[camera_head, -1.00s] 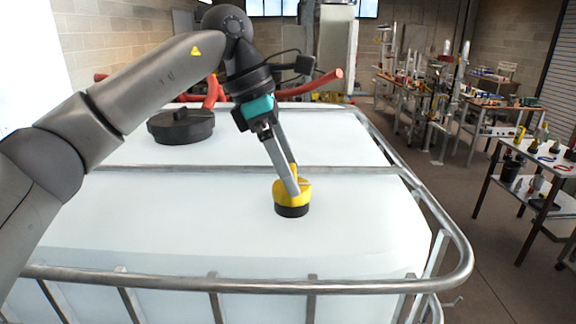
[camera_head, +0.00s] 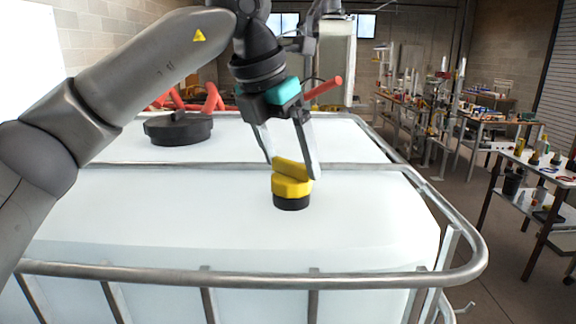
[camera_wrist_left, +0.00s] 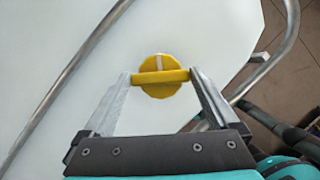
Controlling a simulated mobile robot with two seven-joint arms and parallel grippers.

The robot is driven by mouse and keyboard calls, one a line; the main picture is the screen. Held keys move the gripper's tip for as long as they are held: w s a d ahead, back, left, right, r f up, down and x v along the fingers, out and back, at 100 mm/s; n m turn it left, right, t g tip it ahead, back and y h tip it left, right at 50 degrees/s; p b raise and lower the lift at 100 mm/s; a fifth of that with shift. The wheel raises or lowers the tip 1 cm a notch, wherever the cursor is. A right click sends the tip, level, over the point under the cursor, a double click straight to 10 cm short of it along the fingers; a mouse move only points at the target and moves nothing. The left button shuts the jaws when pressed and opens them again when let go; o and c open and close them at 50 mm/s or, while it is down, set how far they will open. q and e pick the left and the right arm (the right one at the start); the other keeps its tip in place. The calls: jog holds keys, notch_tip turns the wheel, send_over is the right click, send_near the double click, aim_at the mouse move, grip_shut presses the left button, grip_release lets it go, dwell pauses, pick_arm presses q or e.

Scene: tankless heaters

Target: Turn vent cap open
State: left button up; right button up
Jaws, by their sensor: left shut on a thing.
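The yellow vent cap (camera_head: 291,183) stands upright on a black base (camera_head: 291,202) on top of the white tank (camera_head: 180,215). In the left wrist view the cap (camera_wrist_left: 161,88) is round, with a raised bar across it and a pale mark at its top edge. My left gripper (camera_head: 292,170) reaches down from above, one finger on each side of the cap. In the left wrist view its fingers (camera_wrist_left: 160,76) touch the two ends of the raised bar. My right gripper is not in view.
A metal tube rail (camera_head: 240,283) runs around the tank's top, with a crossbar (camera_head: 140,167) behind the cap. A large black lid (camera_head: 178,128) lies at the back left, near red pipes (camera_head: 213,97). Cluttered work tables (camera_head: 530,190) stand at the right, across open floor.

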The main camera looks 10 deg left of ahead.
pick_arm(q)
jog(key=n+b, duration=0.1)
jog(key=n, duration=0.1)
jog(key=n+y+b, duration=0.1)
jog(key=n, duration=0.1)
jog(key=shift+d+r+n+t+y, duration=0.1)
jog(key=shift+d+n+t+y, duration=0.05)
jog(key=shift+n+t+y, duration=0.15)
jog(key=shift+n+y+b, duration=0.5)
jog(key=shift+n+y, duration=0.2)
jog(key=shift+n, duration=1.1)
jog(key=o, duration=1)
jog(key=shift+r, duration=0.1)
jog(key=p+v, duration=0.2)
jog(key=v, duration=1.3)
jog(key=shift+d, duration=0.2)
